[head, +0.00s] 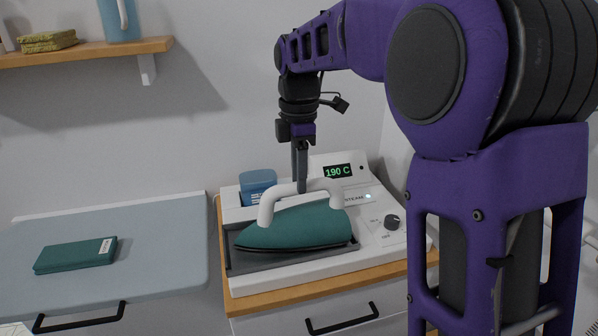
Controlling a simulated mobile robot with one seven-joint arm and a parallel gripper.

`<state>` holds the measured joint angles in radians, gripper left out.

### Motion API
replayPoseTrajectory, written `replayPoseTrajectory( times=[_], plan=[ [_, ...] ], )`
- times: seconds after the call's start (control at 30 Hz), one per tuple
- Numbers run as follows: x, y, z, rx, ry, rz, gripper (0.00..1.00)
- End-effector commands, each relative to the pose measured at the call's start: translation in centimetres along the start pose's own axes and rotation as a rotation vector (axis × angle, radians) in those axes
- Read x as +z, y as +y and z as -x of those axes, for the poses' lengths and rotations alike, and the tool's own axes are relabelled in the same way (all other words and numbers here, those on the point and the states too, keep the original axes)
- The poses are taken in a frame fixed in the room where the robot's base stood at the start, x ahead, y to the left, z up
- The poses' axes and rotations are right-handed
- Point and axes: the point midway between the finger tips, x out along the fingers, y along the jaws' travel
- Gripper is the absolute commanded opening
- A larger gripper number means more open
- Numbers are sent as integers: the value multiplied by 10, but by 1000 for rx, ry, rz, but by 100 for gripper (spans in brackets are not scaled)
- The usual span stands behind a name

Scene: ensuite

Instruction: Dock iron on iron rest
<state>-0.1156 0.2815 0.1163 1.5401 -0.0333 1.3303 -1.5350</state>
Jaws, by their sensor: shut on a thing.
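The iron (296,229) is teal with a white handle (275,204), its tip pointing left. It sits low over the dark grey recess of the white iron rest (290,276), level with it. I cannot tell whether its sole touches the rest. My gripper (300,184) points straight down and is shut on the iron's handle from above. The fingertips are partly hidden behind the handle. The rest has a lit display reading 190 C (338,171) and a dark knob (391,222) at its right.
The rest stands on a wood-topped cabinet (260,304). A blue container (257,186) sits at the rest's back left. To the left is a grey-blue board (165,245) with a folded teal cloth (76,255). A wooden shelf (90,52) hangs above left.

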Motion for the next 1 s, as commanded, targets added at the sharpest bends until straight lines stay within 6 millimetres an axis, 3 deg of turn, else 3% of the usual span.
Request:
replayPoseTrajectory(
  times=[0.13, 0.17, 0.3, 0.67, 0.77, 1.0],
  plan=[
    [0, 0, -2, 4, 0, 0, 0],
    [0, 0, -3, 0, 0, 0, 37],
    [0, 0, -3, 0, 0, 0, 62],
    [0, 0, 3, 1, 0, 0, 62],
    [0, 1, 16, 3, 0, 0, 62],
    [0, 1, 68, 4, 0, 0, 62]
  ],
)
